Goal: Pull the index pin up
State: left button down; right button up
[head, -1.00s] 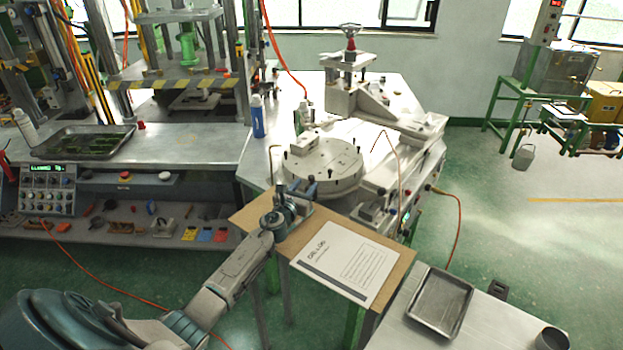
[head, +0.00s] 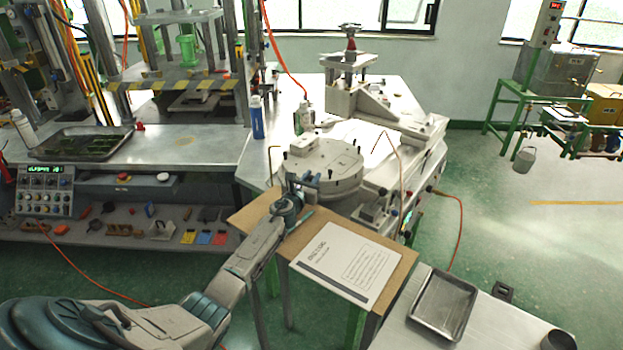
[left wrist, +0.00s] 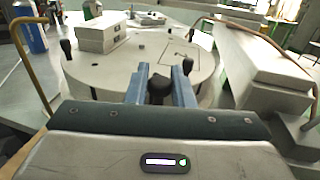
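The round grey plate (head: 335,172) sits on the machine's base, with several small black pegs standing around it. In the left wrist view the plate (left wrist: 110,75) fills the middle. A black knob (left wrist: 158,90), which looks like the index pin, stands at its near edge. My left gripper (left wrist: 161,70) has its two blue-grey fingers on either side of this knob, apart, with a narrow gap visible on each side. In the head view my left gripper (head: 302,180) is at the plate's front left edge, and the knob is hard to make out. My right gripper is not in view.
A grey block (left wrist: 102,33) lies on the plate. A bent brass-coloured rod (left wrist: 32,60) rises at the left. A wooden board with a paper sheet (head: 347,259) lies in front. A blue bottle (head: 257,117) and a green bottle (head: 303,118) stand behind.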

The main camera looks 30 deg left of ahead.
pick_arm(q)
jog(key=shift+r+p, duration=0.95)
jog(key=shift+p, duration=0.05)
jog(key=c, duration=1.3)
grip_release()
jog(key=shift+c, duration=0.2)
jog(key=shift+s, duration=0.55)
jog(key=s+p, duration=0.1)
jog(key=s, duration=0.1)
jog(key=s+d, duration=0.1)
jog(key=s, duration=0.2)
jog(key=s+p, duration=0.1)
jog(key=s, duration=0.2)
jog(key=shift+s+d+p, duration=0.15)
jog(key=shift+d+p, duration=0.1)
jog(key=shift+p, duration=0.05)
jog(key=shift+s+d, duration=0.1)
jog(key=shift+s, duration=0.55)
